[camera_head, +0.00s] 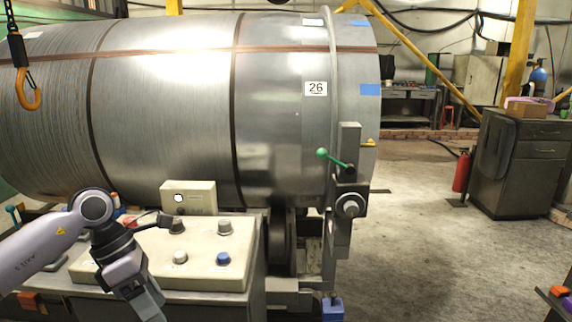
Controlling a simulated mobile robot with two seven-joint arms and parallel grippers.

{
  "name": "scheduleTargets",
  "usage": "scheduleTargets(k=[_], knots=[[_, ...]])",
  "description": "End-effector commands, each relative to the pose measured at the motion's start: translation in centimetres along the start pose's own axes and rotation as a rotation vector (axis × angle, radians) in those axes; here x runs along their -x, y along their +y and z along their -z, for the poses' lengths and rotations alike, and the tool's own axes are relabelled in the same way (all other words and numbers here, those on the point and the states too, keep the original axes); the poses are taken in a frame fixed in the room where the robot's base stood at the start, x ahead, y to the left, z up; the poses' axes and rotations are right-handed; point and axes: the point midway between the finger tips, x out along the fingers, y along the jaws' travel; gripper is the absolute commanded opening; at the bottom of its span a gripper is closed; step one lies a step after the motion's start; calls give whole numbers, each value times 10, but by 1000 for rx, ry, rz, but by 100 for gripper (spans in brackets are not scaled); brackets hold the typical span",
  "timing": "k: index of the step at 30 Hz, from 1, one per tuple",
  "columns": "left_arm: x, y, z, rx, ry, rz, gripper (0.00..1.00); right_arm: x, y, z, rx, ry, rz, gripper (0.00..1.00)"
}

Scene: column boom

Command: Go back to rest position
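My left arm (40,248) comes in from the left edge, bends at a rounded grey joint and runs down in front of the control panel to the bottom edge. My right arm and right gripper are not in view. The beige control panel (206,265) carries dark, grey, white and blue knobs, and the arm covers part of its left side.
A large metal cylinder (280,110) marked 26 fills the back. A clamp post with a green-knobbed lever (335,160) stands at its right end. An orange hook (27,90) hangs at upper left.

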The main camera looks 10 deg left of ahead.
Motion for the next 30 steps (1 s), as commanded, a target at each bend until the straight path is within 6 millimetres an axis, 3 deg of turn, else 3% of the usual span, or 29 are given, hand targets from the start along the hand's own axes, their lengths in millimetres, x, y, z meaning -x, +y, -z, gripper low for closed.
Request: scheduleTargets(k=[1, 3, 7, 12, 17, 23, 26, 30], knots=[[-21, -16, -14, 1, -72, 78, 65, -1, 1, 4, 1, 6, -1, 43], [-43, -40, -36, 18, -188, 186, 65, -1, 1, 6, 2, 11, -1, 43], [-71, -84, -75, 111, -422, 408, 65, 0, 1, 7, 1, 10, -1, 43], [-79, -125, -114, 347, -717, 697, 65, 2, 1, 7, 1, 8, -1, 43], [-75, -132, -132, 677, -960, 947, 65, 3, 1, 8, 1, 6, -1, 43], [-84, -104, -118, 1218, -1199, 1195, 65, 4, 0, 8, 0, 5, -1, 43], [-102, -84, -94, 1535, -1283, 1282, 65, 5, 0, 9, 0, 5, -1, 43], [-144, -64, -44, 2020, -1351, 1352, 65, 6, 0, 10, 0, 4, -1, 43]])
